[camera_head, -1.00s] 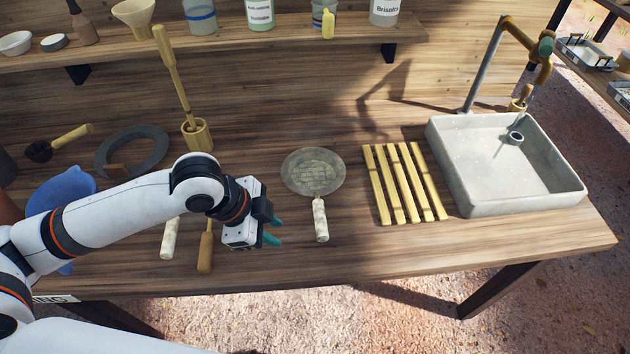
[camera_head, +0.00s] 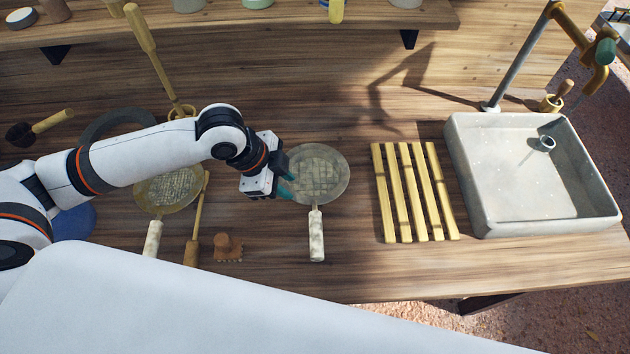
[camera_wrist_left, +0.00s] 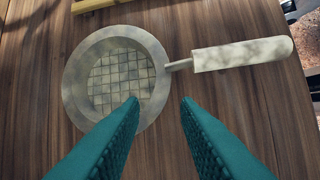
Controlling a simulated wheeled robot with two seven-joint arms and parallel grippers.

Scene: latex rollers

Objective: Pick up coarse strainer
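A round metal strainer (camera_head: 318,172) with a wide grid mesh and a pale handle lies flat on the wooden table, handle toward the front edge. It also shows in the left wrist view (camera_wrist_left: 120,78), with its handle (camera_wrist_left: 243,55) to the right. My left gripper (camera_head: 287,180) has teal fingers and is at the strainer's left rim in the head view. A second strainer (camera_head: 170,188), with finer mesh, lies partly under my left arm. My right gripper is not in view.
A yellow slatted rack (camera_head: 412,192) and a grey sink (camera_head: 535,175) are to the right. A wooden stick tool (camera_head: 195,230) and a small brown brush (camera_head: 228,247) lie left of the strainer. Table around its handle is clear.

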